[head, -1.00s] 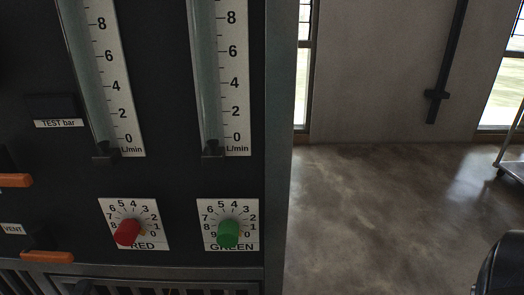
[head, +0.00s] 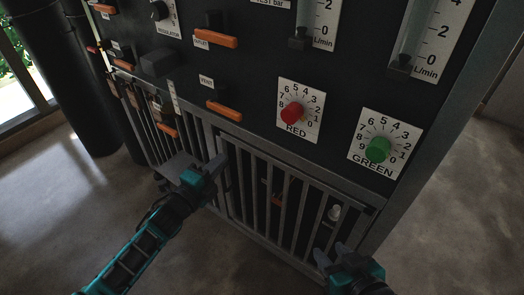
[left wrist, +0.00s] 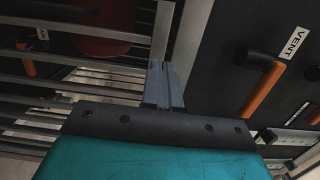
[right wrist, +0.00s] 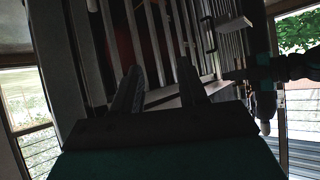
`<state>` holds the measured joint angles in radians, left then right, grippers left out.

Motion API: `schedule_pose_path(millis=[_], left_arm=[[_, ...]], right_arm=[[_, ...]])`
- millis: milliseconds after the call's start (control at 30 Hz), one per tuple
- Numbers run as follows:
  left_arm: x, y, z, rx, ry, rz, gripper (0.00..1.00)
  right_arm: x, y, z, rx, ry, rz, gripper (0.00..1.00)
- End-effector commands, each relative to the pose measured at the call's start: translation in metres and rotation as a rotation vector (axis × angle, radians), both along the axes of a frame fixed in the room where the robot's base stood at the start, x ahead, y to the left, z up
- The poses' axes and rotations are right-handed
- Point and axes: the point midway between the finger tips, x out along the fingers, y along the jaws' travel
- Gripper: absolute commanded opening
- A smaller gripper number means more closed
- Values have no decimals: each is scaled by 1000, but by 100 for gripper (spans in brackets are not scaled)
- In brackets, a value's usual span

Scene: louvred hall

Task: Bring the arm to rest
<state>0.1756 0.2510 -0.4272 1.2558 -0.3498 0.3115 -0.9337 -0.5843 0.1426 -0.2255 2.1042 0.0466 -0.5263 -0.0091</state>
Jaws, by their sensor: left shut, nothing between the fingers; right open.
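My left arm (head: 150,240) is teal and black and reaches in from the lower left of the head view. Its left gripper (head: 219,165) is shut and empty in front of the barred lower part of the panel. In the left wrist view the shut fingers (left wrist: 164,84) stand together near the bars. Whether they touch the bars I cannot tell. My right gripper (head: 331,254) is low at the right in the head view, near the lower right of the bars. In the right wrist view its fingers (right wrist: 158,88) are apart with nothing between them.
The dark panel carries a red knob (head: 292,113), a green knob (head: 378,150) and orange-handled levers, including VENT (head: 224,109). A grey shelf (head: 176,168) juts out beside the bars. Dark columns (head: 88,120) stand at the left. The floor (head: 60,215) at the left is clear.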

Motion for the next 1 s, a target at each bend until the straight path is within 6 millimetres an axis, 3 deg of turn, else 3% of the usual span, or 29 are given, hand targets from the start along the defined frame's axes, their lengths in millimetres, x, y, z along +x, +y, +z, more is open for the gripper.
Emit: schedule_pose_path(millis=[100,300,667,833,1000], left_arm=[[-27,19,2,2,4,1,0],[-55,39,1,1,3,1,0],[-71,48,0,-22,19,9,0],[-97,41,-8,-289,244,126,0],[-147,37,-18,-727,602,332,0]], right_arm=[[0,-1,12,-1,-10,-4,43],[1,-5,14,-7,-17,-10,43],[-2,-9,9,-20,-7,-5,43],[-2,-9,9,-20,-6,-6,43],[-2,-9,10,-19,-7,-6,43]])
